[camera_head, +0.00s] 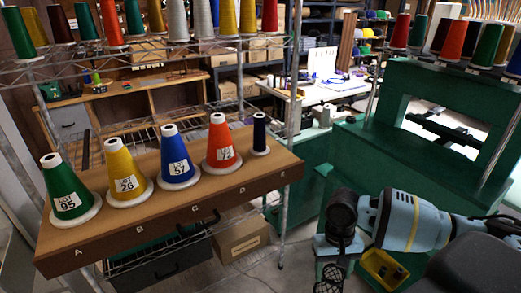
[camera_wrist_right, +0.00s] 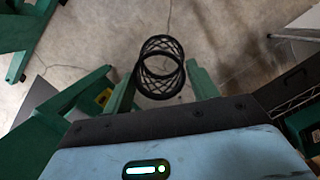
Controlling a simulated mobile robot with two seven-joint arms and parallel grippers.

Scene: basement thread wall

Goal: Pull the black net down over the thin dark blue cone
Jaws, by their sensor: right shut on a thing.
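The thin dark blue cone (camera_head: 260,134) stands upright on a white base at the right end of the brown shelf board. Nothing covers it. My right gripper (camera_head: 336,250) is to the right of the board and lower than the cone, pointing down. It is shut on the black net (camera_head: 329,276), an open mesh tube that hangs below it and is cut off by the picture's bottom edge. In the right wrist view the net (camera_wrist_right: 161,68) shows as a ring with mesh between my two green fingers (camera_wrist_right: 163,85). My left gripper is not in view.
Green (camera_head: 68,188), yellow (camera_head: 125,174), blue (camera_head: 176,158) and orange (camera_head: 221,144) cones stand in a row on the board (camera_head: 170,212), left of the thin one. A metal rack post (camera_head: 289,130) rises close to the right. A green machine frame (camera_head: 400,150) stands at right.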

